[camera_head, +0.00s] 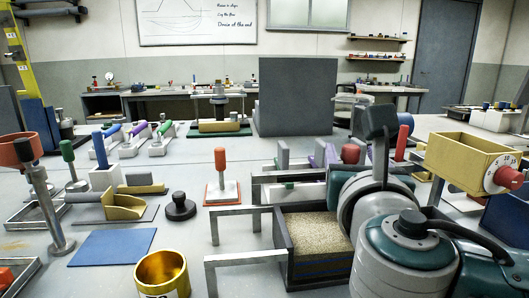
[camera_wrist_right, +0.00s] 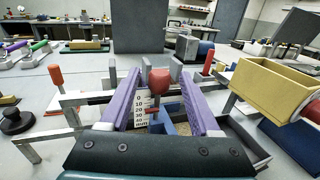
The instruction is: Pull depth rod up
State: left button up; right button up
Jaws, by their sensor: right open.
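The depth rod shows by its red knob (camera_wrist_right: 158,80) in the right wrist view, with a white plate (camera_wrist_right: 142,110) marked in mm just below and left of it. The knob also shows in the head view (camera_head: 350,154), with the rod's lower part hidden. My right gripper (camera_wrist_right: 161,73) is open, its two purple fingers on either side of the knob, with gaps visible between. In the head view one purple finger (camera_head: 320,152) shows left of the knob; my arm covers much of the rest. A sand-filled tank (camera_head: 283,240) stands below. My left gripper is not in view.
Metal brackets (camera_head: 243,258) stand left of the tank. A red-handled tool (camera_head: 221,165) stands beyond them, near a black knob (camera_head: 180,206). A yellow box with a dial (camera_head: 455,153) is at the right. A gold cup (camera_head: 162,275) is in front.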

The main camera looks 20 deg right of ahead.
jog(key=shift+w, duration=0.1)
grip_shut()
dwell(0.5)
dwell(0.9)
